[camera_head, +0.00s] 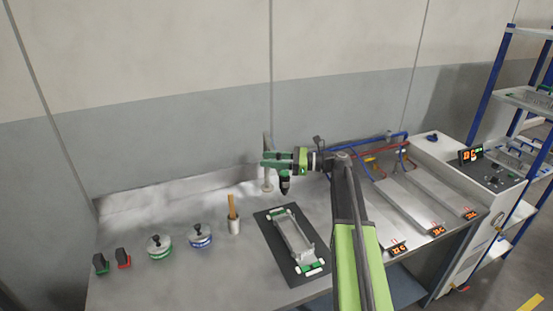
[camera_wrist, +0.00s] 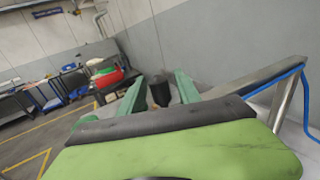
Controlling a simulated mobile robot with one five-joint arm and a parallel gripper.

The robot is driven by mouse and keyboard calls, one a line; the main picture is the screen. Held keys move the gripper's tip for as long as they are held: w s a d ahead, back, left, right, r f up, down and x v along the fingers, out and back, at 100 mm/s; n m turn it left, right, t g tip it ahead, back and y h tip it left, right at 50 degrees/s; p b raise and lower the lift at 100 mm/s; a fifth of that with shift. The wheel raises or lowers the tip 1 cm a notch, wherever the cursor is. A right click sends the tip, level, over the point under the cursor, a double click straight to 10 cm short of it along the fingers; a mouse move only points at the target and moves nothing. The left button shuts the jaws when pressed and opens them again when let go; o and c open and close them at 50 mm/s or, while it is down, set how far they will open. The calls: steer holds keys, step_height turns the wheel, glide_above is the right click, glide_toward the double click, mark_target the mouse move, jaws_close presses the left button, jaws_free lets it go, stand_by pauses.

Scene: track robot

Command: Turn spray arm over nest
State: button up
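The spray arm stands on a thin pale post (camera_head: 267,178) at the back of the bench, left of the nest. Its dark nozzle or head (camera_head: 284,187) hangs just below my gripper, and the arm's middle is hidden behind the gripper. The nest is a black mat (camera_head: 277,245) carrying a grey frame (camera_head: 294,236) with green-and-white ends. My gripper (camera_head: 275,160) is at the post's height, beyond the nest's far end. In the wrist view, its green fingers (camera_wrist: 159,88) are apart, with a dark cylinder (camera_wrist: 160,92) between their tips. Gaps show on both sides; contact is unclear.
Grey inclined trays (camera_head: 410,204) with orange displays and blue and red hoses lie right. The wall is close behind.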

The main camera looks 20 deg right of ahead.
steer(key=v, duration=1.7)
steer(key=shift+d, duration=0.15)
steer(key=shift+c, duration=0.4)
